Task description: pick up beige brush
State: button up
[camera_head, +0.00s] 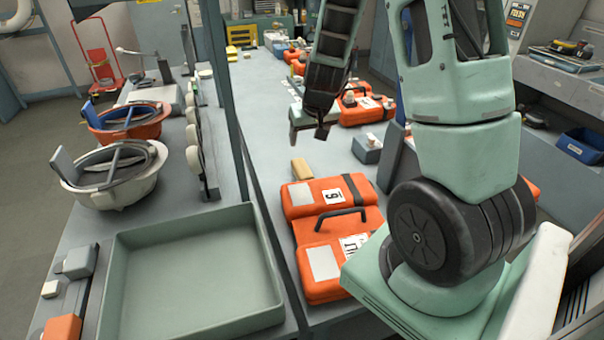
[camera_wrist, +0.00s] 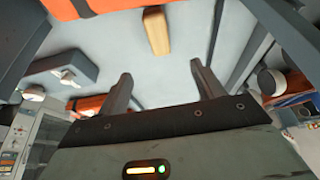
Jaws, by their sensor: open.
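The beige brush (camera_head: 301,169) is a small beige block on the grey bench, just behind the nearest orange case in the head view. In the wrist view the brush (camera_wrist: 156,31) lies at the top centre, beyond my fingertips and roughly in line with the gap between them. My gripper (camera_head: 308,134) hangs above the bench, a little behind the brush in the head view. Its fingers are apart and empty in the wrist view (camera_wrist: 162,84). Nothing touches the brush.
Orange cases (camera_head: 325,198) stand close in front of the brush. A grey box (camera_head: 367,148) is to its right, and more orange cases (camera_head: 357,109) are farther back. A dark upright post (camera_head: 231,95) and an empty green tray (camera_head: 190,270) are to the left.

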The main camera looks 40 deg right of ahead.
jog(key=p, duration=0.1)
send_near(302, 167)
jog(key=x, duration=0.5)
jog(key=shift+w+f, duration=0.1)
jog(key=shift+p+x, duration=1.1)
jog(key=shift+x, duration=1.45)
jog(key=shift+f, duration=0.15)
jog(key=shift+f+b, duration=0.25)
jog(key=shift+b, duration=0.05)
jog(key=c, duration=1.2)
jog(key=shift+r, duration=0.1)
